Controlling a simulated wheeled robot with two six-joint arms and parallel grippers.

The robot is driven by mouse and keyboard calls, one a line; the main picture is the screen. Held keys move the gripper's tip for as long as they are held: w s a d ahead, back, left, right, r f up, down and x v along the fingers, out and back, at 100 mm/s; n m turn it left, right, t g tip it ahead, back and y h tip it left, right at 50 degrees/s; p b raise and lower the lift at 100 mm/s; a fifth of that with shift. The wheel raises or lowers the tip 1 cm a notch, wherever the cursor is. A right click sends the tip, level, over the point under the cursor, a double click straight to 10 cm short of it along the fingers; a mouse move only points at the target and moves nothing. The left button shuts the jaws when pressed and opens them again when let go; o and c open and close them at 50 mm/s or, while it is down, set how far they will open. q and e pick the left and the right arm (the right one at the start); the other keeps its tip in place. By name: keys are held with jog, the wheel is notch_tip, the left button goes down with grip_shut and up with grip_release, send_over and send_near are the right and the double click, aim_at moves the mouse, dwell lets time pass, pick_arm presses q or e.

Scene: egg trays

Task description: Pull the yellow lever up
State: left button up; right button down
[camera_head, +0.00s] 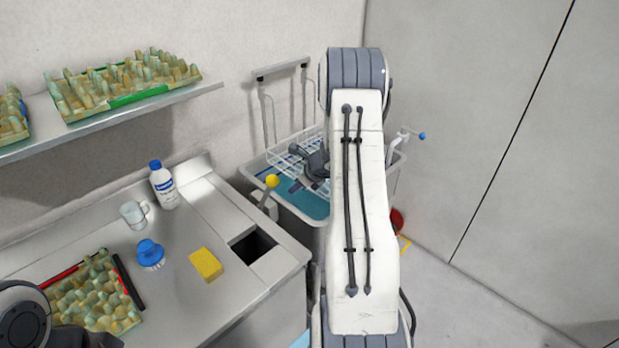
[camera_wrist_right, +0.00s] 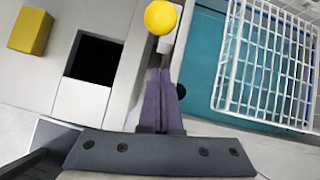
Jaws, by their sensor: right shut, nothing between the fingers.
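The yellow lever has a round yellow knob (camera_head: 271,181) on a short stick at the back right edge of the steel counter, beside the blue basin. The knob also shows at the top of the right wrist view (camera_wrist_right: 161,17), just beyond the fingertips. My right gripper (camera_head: 296,187) is shut and empty, over the basin side and to the right of the knob. In the wrist view its closed fingers (camera_wrist_right: 160,75) point at the knob, with no clear contact; part of the stick is hidden behind them. Dark parts of my left arm show at the lower left; its fingers are hidden.
A white wire basket (camera_head: 285,152) stands in the basin (camera_head: 257,165). The counter has a square opening (camera_head: 253,246), a yellow sponge (camera_head: 206,264), a blue brush (camera_head: 150,254), a glass mug (camera_head: 134,214), a bottle (camera_head: 163,184) and an egg tray (camera_head: 128,318). Egg trays fill a shelf (camera_head: 150,107).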

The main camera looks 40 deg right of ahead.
pick_arm(q)
jog(key=shift+w+a+f, duration=0.1)
jog(key=shift+a, duration=0.1)
pick_arm(e)
jog(key=s+r, duration=0.3)
jog(key=r, duration=0.5)
jog(key=shift+s+d+r, duration=0.25)
jog(key=shift+s+r, duration=0.15)
